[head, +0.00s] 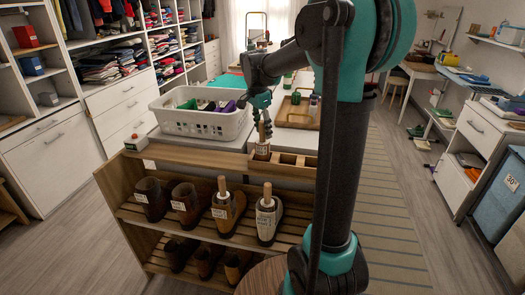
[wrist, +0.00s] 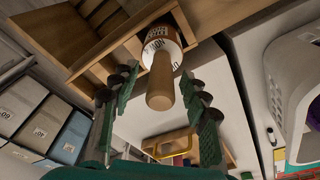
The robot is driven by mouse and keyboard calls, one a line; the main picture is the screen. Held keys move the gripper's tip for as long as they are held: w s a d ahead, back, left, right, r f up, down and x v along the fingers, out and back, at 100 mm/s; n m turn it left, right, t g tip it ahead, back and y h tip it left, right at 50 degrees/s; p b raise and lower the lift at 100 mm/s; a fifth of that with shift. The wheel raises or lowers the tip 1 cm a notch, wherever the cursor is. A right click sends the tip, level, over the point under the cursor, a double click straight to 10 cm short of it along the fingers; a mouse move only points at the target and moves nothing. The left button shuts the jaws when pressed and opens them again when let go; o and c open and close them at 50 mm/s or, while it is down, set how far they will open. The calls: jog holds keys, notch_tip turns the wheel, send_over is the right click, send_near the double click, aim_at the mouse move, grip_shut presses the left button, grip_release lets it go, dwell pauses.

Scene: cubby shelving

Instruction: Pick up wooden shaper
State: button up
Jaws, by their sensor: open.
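The wooden shaper (head: 262,150) stands upright in the left compartment of a small wooden divided box on top of the shoe rack. It has a rounded wooden handle and a white printed label around its lower part. In the wrist view the shaper's handle (wrist: 160,82) points toward the camera. My gripper (head: 263,122) is open above the box, with its fingers around the handle. In the wrist view my gripper (wrist: 158,76) shows one green finger on each side of the handle, with gaps visible. The shaper's lower end is hidden in the compartment.
The divided box (head: 298,162) has empty compartments to the right. A white basket (head: 200,122) of items stands close by on the left. Below, the rack (head: 150,215) holds several brown shoes, two with wooden-handled shapers (head: 267,195). A wooden tray (head: 298,108) lies behind.

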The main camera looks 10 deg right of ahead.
jog(key=shift+w+d+f, duration=0.1)
jog(key=shift+f, duration=0.7)
jog(key=shift+c, duration=0.3)
grip_shut()
